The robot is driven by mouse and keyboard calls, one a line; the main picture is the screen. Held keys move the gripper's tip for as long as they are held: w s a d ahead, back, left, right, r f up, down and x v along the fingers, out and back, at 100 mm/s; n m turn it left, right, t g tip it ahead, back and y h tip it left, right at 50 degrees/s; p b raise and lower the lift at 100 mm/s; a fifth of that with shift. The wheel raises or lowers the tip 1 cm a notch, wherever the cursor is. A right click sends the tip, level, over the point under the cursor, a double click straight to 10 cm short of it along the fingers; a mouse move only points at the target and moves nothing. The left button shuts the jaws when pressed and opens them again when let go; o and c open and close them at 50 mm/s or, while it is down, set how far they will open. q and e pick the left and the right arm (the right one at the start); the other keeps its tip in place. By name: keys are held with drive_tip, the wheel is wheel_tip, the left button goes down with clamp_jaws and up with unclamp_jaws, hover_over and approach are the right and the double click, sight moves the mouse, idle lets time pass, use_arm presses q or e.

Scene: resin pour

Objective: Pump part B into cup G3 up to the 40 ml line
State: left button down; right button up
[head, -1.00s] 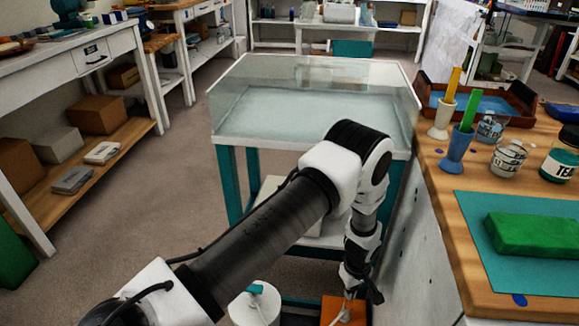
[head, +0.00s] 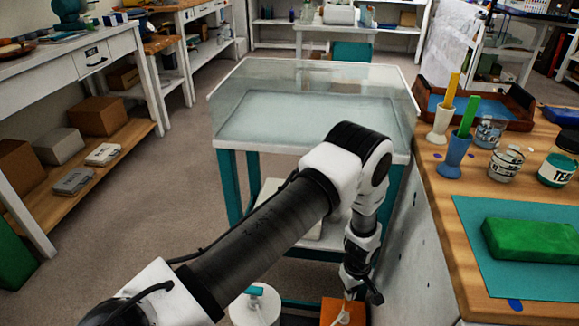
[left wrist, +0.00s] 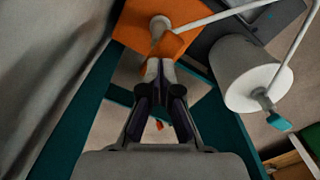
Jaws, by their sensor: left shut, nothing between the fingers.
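My left gripper (left wrist: 160,68) is shut and empty, pointing down at an orange container (left wrist: 133,22). Its fingertips are at the container's orange pump head (left wrist: 170,45); I cannot tell whether they touch it. In the head view my left gripper (head: 349,295) is low, over the orange container (head: 340,313). A white container (left wrist: 237,72) with a teal pump head (left wrist: 278,121) stands beside it; it also shows in the head view (head: 255,310). Two clear cups, one (head: 489,133) behind the other (head: 505,163), stand on the right bench; their labels are unreadable. My right gripper is out of view.
A clear-walled white cart (head: 270,118) with teal legs stands ahead. The right bench (head: 437,180) holds a teal-labelled jar (head: 557,168), a blue holder (head: 454,153), a white holder (head: 440,125), a brown tray (head: 510,98) and a green block (head: 525,240).

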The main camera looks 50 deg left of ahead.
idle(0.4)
use_arm(q)
wheel_tip(320, 180, up, 6)
drive_tip(key=p, duration=0.5)
drive_tip(key=shift+r, duration=0.1)
